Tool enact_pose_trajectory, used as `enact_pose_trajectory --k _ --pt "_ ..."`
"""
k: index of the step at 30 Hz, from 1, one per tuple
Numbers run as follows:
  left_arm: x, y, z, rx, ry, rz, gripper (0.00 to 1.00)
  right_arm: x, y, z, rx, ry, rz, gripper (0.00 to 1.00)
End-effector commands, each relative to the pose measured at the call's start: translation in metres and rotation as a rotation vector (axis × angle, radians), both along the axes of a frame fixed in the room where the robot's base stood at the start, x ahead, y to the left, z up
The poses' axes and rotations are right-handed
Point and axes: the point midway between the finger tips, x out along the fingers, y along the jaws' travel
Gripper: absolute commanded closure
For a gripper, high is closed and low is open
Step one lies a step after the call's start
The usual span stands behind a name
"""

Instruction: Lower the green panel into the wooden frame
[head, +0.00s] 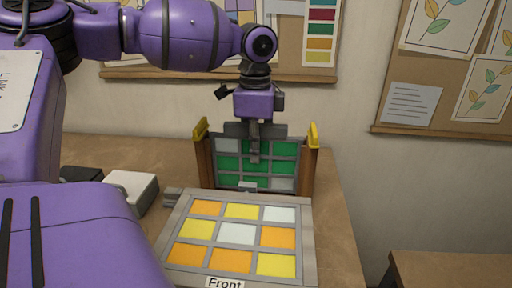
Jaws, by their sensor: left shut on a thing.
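The green panel (228,164) is a grey-edged grid of green cells with some pale cells. It is upright between the two posts of the wooden frame (305,168), which have yellow tops. My left gripper (255,155) comes down from above at the panel's top middle and is shut on the panel. Its fingers cover part of the middle column. The panel's lower edge is partly hidden, so I cannot tell how deep it sits. My right gripper is not in view.
A white box (131,189) and a dark item (82,174) are on the wooden table (342,240) at left. Pinboards hang on the wall behind.

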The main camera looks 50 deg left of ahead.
Motion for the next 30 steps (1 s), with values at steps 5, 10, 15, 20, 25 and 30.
enact_pose_trajectory --k 5,10,15,20,25,30 --pt "0.0006 -0.0004 -0.0065 -0.001 -0.002 0.000 1.00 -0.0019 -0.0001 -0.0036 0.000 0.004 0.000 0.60" --pt "0.0007 -0.0004 -0.0091 0.000 -0.003 0.000 0.86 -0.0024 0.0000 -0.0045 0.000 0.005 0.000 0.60" --pt "0.0009 0.0002 -0.0090 0.000 -0.004 0.000 0.69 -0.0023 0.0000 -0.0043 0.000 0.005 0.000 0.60" --pt "0.0013 0.0008 -0.0090 0.002 -0.005 0.001 0.69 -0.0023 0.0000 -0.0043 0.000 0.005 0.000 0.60" --pt "0.0014 0.0012 -0.0092 0.002 -0.005 0.002 0.69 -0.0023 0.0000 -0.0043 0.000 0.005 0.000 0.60" --pt "0.0009 0.0017 -0.0085 0.003 -0.003 0.002 0.69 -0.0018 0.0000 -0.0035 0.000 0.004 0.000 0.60"
